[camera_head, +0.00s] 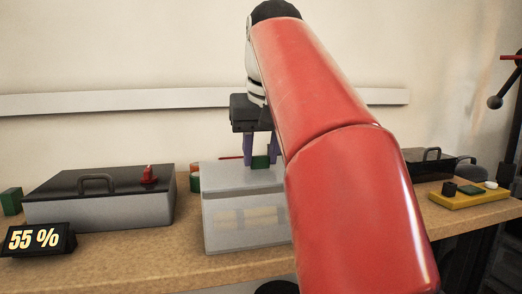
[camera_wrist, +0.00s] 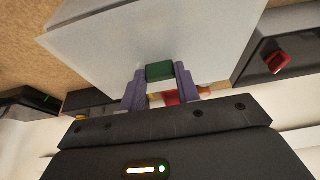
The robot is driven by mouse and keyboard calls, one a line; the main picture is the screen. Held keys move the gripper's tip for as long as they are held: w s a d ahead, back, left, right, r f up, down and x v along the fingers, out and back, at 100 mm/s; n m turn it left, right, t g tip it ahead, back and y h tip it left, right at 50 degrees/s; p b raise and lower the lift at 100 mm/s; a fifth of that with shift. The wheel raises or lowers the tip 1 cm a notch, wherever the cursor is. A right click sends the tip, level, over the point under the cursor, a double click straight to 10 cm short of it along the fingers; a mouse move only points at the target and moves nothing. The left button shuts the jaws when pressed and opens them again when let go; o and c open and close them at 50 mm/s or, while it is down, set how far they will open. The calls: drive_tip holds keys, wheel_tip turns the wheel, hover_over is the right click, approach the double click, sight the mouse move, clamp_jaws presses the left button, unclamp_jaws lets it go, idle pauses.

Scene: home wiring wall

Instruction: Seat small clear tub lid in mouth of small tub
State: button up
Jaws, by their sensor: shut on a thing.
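My gripper (camera_head: 260,162) points down with its purple fingers shut on a small green block, the grip of the clear lid. In the wrist view my gripper (camera_wrist: 160,73) has the green grip between its fingertips. The clear lid (camera_wrist: 215,35) is a pale, translucent sheet spreading out beyond the fingers. In the head view the lid (camera_head: 225,178) lies flat over the top of the small tub (camera_head: 245,235), a translucent box with pale things inside. My red arm hides the tub's right side. I cannot tell whether the lid's rim is inside the mouth or just above it.
A grey case (camera_head: 100,210) with a black handled lid and a red piece on it stands left of the tub. A display reading 55 % (camera_head: 38,240) is in front of it. A yellow board (camera_head: 465,198) and a dark box (camera_head: 428,163) stand right. A rail (camera_head: 120,101) runs along the wall.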

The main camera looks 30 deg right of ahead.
sight(265, 175)
drive_tip(key=shift+f+b, duration=0.5)
drive_tip(key=shift+f, duration=0.2)
drive_tip(key=o, duration=1.1)
drive_tip(key=p+v, duration=0.3)
drive_tip(key=v, duration=0.5)
drive_tip(key=shift+f, duration=0.1)
